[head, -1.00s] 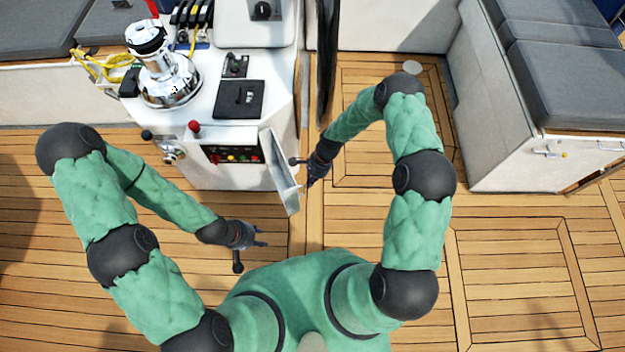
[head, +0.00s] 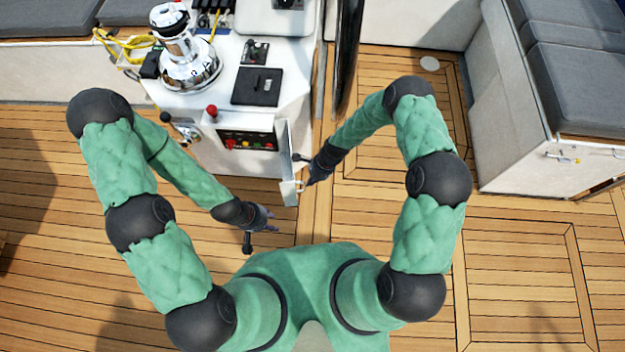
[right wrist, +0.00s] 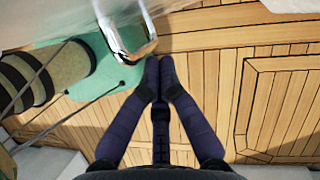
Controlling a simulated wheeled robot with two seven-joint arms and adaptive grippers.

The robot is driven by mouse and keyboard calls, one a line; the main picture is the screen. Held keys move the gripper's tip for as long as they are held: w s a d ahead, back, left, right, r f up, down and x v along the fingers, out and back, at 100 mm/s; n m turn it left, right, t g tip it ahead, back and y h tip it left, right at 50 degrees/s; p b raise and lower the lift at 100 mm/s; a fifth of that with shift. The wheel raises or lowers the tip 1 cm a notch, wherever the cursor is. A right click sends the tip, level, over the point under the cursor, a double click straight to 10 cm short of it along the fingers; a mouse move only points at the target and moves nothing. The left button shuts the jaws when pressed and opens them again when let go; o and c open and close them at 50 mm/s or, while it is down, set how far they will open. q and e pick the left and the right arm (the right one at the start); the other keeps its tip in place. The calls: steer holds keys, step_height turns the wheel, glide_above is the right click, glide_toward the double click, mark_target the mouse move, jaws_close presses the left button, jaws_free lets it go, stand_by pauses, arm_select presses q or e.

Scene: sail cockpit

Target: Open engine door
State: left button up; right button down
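The engine door (head: 284,150) is a white panel at the right front corner of the white console (head: 200,105). It stands swung out from the console front, seen nearly edge-on in the head view. Its metal handle (head: 299,187) is near the free end; the handle also shows at the top of the right wrist view (right wrist: 122,35). My right gripper (head: 309,182) is beside the free end of the door. In the right wrist view its fingertips (right wrist: 160,66) are together, just beside the handle's end, with nothing visible between them. My left gripper (head: 274,220) is open and empty over the deck, left of the door.
The console carries a chrome winch (head: 190,65), a red-knobbed lever (head: 211,112) and a panel of coloured buttons (head: 250,140). A dark upright wheel rim (head: 348,55) stands right of the console. A cushioned bench (head: 500,130) is at right. The wooden deck on the right is free.

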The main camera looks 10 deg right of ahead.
arm_select(q)
steer(key=r+p, duration=0.1)
steer(key=d+r+p, duration=0.1)
steer(key=shift+w+d+r+p, duration=0.1)
steer(key=shift+w+r+p, duration=0.15)
steer(key=shift+r+p, duration=0.1)
arm_select(e)
steer(key=w+d+r, duration=0.1)
steer(key=d+r, duration=0.6)
steer(key=r, duration=0.2)
steer(key=shift+w+d+r, duration=0.15)
steer(key=shift+w+d, duration=0.05)
steer(key=shift+d, duration=0.1)
